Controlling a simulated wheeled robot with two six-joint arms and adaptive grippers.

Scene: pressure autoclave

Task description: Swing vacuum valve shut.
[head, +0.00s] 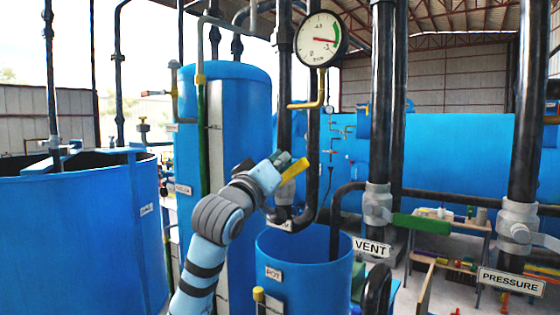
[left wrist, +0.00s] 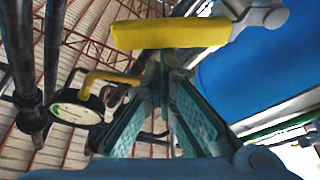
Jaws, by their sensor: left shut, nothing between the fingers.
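The vacuum valve's yellow handle (head: 294,171) slants up to the right beside the dark vertical pipe in the head view. In the left wrist view the yellow handle (left wrist: 170,33) lies across the top of the picture, just beyond my fingertips. My left gripper (head: 280,158) is at the handle, and its fingertips are close to it. In the left wrist view my left gripper (left wrist: 165,62) has its fingers together with nothing between them. I cannot tell whether they touch the handle. The valve body is partly hidden by my gripper. My right gripper is not in view.
A pressure gauge (head: 320,38) hangs above the valve on a yellow pipe. The blue pot (head: 304,270) stands below it. The green vent handle (head: 421,224) and pressure valve (head: 519,226) are to the right. A tall blue tank (head: 240,110) stands behind my arm.

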